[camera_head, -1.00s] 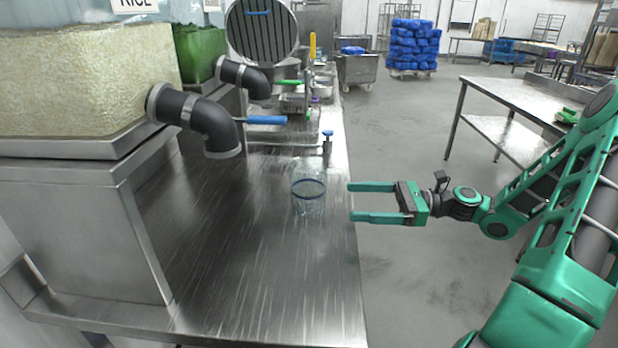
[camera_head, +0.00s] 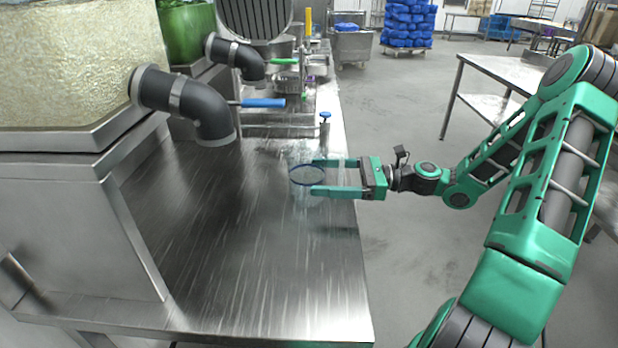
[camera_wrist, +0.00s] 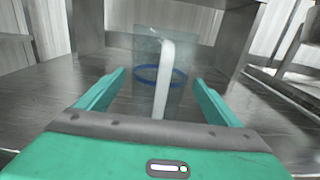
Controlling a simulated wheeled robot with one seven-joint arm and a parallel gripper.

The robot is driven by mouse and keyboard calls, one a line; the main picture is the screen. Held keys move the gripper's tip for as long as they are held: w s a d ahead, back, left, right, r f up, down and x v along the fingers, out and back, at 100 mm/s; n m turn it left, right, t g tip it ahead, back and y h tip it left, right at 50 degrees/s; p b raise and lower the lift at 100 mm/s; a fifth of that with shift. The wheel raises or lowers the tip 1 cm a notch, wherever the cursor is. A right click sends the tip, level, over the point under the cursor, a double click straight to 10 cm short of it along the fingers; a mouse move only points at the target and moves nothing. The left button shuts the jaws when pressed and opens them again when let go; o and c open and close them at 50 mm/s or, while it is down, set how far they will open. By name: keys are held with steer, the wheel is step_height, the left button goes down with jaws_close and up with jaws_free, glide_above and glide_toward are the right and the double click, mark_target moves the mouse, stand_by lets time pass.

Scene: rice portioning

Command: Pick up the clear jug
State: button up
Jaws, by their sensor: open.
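The clear jug (camera_head: 306,175), see-through with a dark blue band, stands upright on the steel counter (camera_head: 230,250) near its right edge. My gripper (camera_head: 312,177) is open, with its two green fingers reaching in from the right, one on each side of the jug. In the wrist view the jug (camera_wrist: 160,75) stands ahead between the open fingers (camera_wrist: 160,82), and its pale handle faces me. I see gaps between the fingers and the jug there. The jug's clear walls are hard to make out in the head view.
A rice bin (camera_head: 65,75) with a dark elbow pipe (camera_head: 190,105) and blue lever (camera_head: 262,103) stands at the left. A small blue-topped tap (camera_head: 325,122) stands behind the jug. The front of the counter is bare. Another steel table (camera_head: 495,75) is at the right.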

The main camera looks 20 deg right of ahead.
mark_target(311, 176)
steer(key=shift+f+x, duration=0.2)
steer(key=shift+x, duration=1.5)
steer(key=c, duration=1.2)
steer(key=shift+r, duration=0.1)
